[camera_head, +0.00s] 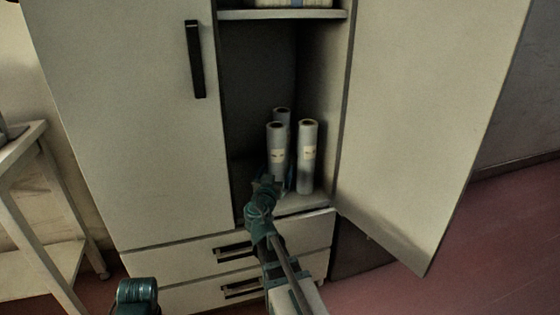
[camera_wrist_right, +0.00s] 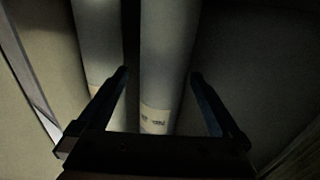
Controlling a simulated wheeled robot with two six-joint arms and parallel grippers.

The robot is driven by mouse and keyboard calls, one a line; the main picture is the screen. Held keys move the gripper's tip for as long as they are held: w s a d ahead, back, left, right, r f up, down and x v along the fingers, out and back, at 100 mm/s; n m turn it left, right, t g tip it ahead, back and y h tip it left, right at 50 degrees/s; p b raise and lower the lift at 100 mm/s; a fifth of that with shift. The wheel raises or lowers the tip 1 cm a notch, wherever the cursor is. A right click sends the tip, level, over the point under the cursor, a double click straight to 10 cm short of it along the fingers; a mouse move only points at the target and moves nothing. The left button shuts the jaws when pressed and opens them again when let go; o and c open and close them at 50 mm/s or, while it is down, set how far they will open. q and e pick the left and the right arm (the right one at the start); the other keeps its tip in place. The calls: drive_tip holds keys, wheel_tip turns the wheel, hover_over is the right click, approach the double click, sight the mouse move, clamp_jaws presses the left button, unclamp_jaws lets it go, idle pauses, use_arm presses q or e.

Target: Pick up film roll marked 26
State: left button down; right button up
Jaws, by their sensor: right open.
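Three pale upright film rolls stand on the cabinet's lower shelf: a front left one (camera_head: 277,150), a right one (camera_head: 307,155) and one partly hidden behind (camera_head: 283,114). The front two bear small labels whose numbers I cannot read, so I cannot tell which is 26. My right gripper (camera_head: 268,183) is at the foot of the front left roll. In the right wrist view its open fingers (camera_wrist_right: 160,77) have a labelled roll (camera_wrist_right: 168,55) between them, not visibly gripped. Another roll (camera_wrist_right: 98,40) stands left of it. My left gripper is not in view.
The open cabinet door (camera_head: 430,110) stands to the right and the closed door (camera_head: 130,130) to the left. An upper shelf (camera_head: 282,14) is above the rolls. Drawers (camera_head: 190,265) are below. A pale rack (camera_head: 40,245) stands at the far left.

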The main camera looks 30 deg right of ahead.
sight(279, 161)
drive_tip(key=x, duration=0.5)
drive_tip(key=shift+w+d+r, duration=0.1)
drive_tip(key=shift+w+r, duration=0.1)
drive_tip(key=shift+w, duration=0.2)
drive_tip(key=shift+c, duration=0.3)
clamp_jaws()
